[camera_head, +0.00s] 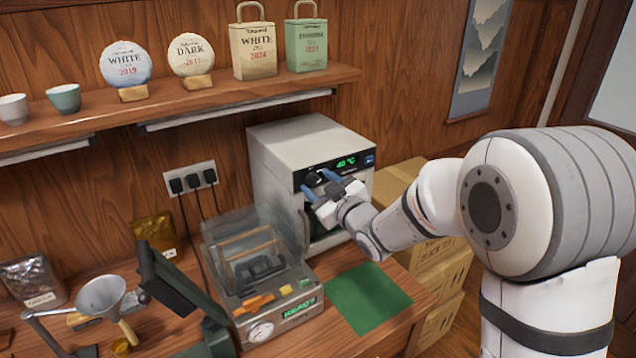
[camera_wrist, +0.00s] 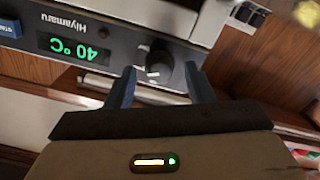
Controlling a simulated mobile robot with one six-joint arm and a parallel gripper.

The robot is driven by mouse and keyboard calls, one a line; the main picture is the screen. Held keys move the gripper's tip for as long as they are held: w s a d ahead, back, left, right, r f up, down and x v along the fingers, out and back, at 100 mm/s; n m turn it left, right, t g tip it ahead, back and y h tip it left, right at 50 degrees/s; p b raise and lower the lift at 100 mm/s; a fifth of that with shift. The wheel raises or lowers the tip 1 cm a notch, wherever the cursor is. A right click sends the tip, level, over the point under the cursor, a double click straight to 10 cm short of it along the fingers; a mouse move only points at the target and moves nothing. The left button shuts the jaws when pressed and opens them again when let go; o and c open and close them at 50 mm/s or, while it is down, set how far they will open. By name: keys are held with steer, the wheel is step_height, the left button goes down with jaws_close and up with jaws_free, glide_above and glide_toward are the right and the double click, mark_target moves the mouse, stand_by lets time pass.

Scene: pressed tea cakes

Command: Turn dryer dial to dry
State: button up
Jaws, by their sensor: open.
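The dryer (camera_head: 290,140) is a white box with a dark front panel, standing at the back right of the counter. Its green display (camera_head: 347,162) reads 40 °C, and the display also shows upside down in the wrist view (camera_wrist: 73,47). The dial (camera_wrist: 160,62) is a dark round knob on the panel. My gripper (camera_head: 321,186) is open in front of the panel, with its blue fingers (camera_wrist: 157,88) on either side of the dial. I cannot tell whether the fingers touch it. The dial's setting marks are not readable.
A blue start button (camera_wrist: 10,27) is on the panel beside the display. A clear-lidded machine (camera_head: 262,275) stands left of the dryer, and a green mat (camera_head: 368,298) lies in front. Cardboard boxes (camera_head: 445,270) are stacked at right. A shelf (camera_head: 200,105) runs above the counter.

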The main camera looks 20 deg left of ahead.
steer(key=shift+c, duration=0.2)
steer(key=c, duration=0.9)
steer(key=shift+m+b, duration=0.3)
steer(key=shift+b, duration=0.1)
steer(key=shift+f+m+b, duration=0.1)
steer(key=shift+m+b, duration=0.4)
steer(key=m+b, duration=0.1)
steer(key=m, duration=0.1)
steer(key=shift+m, duration=0.3)
steer(key=m+b, duration=0.1)
steer(key=m, duration=0.4)
steer(key=shift+w+d+m+b, duration=0.1)
steer(key=shift+m+b, duration=0.2)
steer(key=shift+m, duration=0.4)
